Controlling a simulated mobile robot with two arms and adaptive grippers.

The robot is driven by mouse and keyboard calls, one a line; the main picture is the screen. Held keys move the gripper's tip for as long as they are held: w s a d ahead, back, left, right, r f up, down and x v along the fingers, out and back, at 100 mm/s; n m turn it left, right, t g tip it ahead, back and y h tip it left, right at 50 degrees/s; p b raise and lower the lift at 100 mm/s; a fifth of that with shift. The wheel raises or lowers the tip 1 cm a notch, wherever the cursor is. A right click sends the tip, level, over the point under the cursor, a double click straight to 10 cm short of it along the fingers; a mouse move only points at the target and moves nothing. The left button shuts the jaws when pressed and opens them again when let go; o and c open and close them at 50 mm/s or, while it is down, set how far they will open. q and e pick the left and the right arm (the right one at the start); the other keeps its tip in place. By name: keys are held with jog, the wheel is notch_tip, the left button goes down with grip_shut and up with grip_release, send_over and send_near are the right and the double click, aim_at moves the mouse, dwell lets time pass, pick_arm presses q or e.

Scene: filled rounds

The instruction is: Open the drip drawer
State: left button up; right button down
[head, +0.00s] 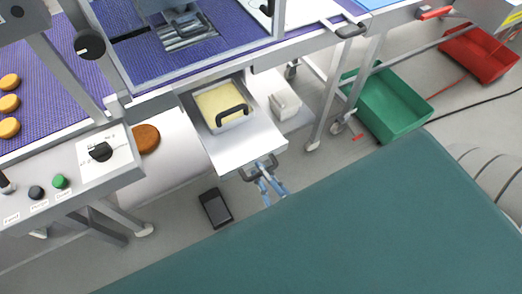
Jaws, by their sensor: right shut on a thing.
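The drip drawer (240,152) is a pale metal drawer under the machine's frame. It stands pulled out toward me and slightly angled in the picture. A tray with a yellowish inside (214,101) and a black handle sits in it. My right gripper (263,173) is at the drawer's front edge, shut on the dark drawer handle (246,176). The fingers partly hide the handle. My left gripper is not in view.
A control panel (106,157) with a black knob and buttons is at left. A purple belt (60,62) carries round orange-brown pieces; another piece (146,138) lies lower. A dark flat object (215,208) lies on the floor. Green (390,105) and red (480,55) crates are at right.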

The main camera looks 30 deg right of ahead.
jog(key=c, duration=1.6)
grip_release()
jog(key=shift+s, duration=0.1)
jog(key=v, duration=1.2)
